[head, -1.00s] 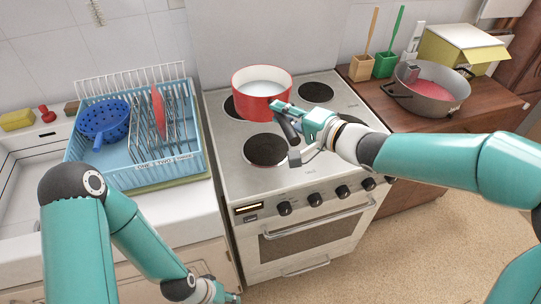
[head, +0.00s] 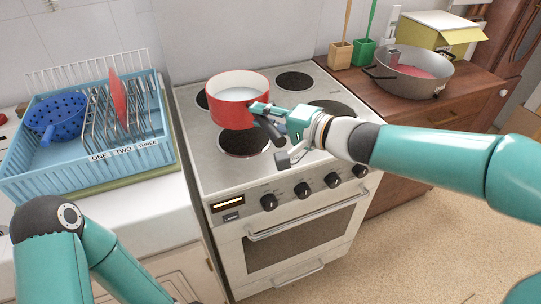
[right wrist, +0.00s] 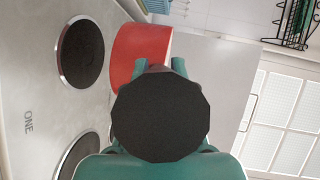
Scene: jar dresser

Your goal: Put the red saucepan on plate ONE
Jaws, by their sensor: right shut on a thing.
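The red saucepan (head: 232,113) is upright above the left side of the stove (head: 210,165), between its rear-left and front-left plates. It has a pale inside. My right gripper (head: 262,112) is shut on its dark handle, and its red side shows in the right wrist view (right wrist: 138,50). The front-left plate (head: 245,145) is partly covered by the pan; the rear-left plate (head: 201,100) is mostly hidden behind it. A label ONE (right wrist: 28,122) is printed beside two plates in the right wrist view; I cannot match it to the head view. My left gripper is out of view.
The rear-right plate (head: 294,81) is bare; the front-right plate (head: 333,107) is partly behind my gripper. A blue dish rack (head: 50,183) with a blue colander (head: 57,115) stands left. A grey pan (head: 410,82) and yellow box (head: 432,40) stand on the right dresser.

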